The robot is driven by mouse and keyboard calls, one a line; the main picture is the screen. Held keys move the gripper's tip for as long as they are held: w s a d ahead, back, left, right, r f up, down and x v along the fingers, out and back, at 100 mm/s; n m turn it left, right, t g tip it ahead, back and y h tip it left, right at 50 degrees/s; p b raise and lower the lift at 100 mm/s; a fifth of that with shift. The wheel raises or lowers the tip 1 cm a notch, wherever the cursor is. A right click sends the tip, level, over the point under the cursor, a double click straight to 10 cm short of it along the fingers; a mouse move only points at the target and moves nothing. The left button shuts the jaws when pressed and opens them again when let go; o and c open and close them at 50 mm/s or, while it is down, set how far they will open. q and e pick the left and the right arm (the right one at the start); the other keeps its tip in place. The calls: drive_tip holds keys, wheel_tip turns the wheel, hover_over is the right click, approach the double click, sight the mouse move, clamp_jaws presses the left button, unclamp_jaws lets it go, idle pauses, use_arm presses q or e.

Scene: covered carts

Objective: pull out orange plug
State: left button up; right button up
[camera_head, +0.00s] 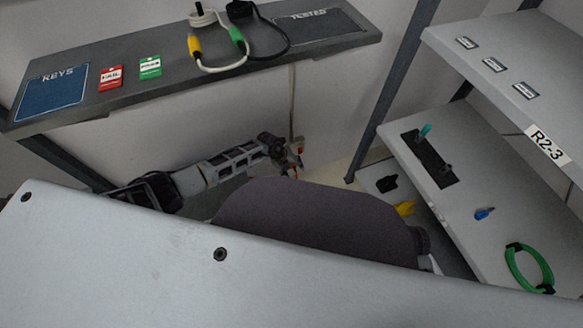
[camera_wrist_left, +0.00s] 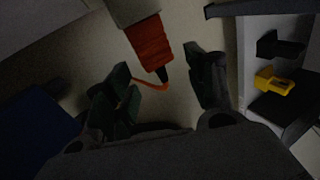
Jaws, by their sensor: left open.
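The orange plug (camera_wrist_left: 150,42) shows in the left wrist view as a ribbed orange-red body with a dark end and a short orange cord. Its upper end meets a pale grey-beige socket block (camera_wrist_left: 133,10). In the head view, only a small patch of orange (camera_head: 299,148) shows by the wall below the shelf. My left gripper (camera_head: 290,166) is low there, close to the plug. In the left wrist view the gripper (camera_wrist_left: 165,82) is open, with one finger on each side of the plug's cord end, seemingly not touching it. My right gripper is not in view.
A shelf (camera_head: 345,46) above holds a KEYS mat, red and green tags and coiled cables. A rack (camera_head: 519,205) at right carries small parts and a green cable loop (camera_head: 514,268). A light panel (camera_head: 120,262) fills the foreground.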

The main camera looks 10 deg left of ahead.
use_arm(q)
drive_tip(key=c, duration=1.1)
drive_tip(key=shift+s+d, duration=0.1)
drive_tip(key=shift+s, duration=0.05)
drive_tip(key=shift+s, duration=0.1)
drive_tip(key=shift+c, duration=0.6)
drive_tip(key=shift+s+d+p, duration=0.15)
drive_tip(key=shift+p, duration=0.25)
clamp_jaws()
drive_tip(key=shift+s+d+p, duration=0.5)
drive_tip(key=shift+s+p, duration=0.2)
drive_tip(key=shift+s+d+p, duration=0.45)
drive_tip(key=shift+s+p, duration=0.2)
drive_tip(key=shift+p, duration=0.05)
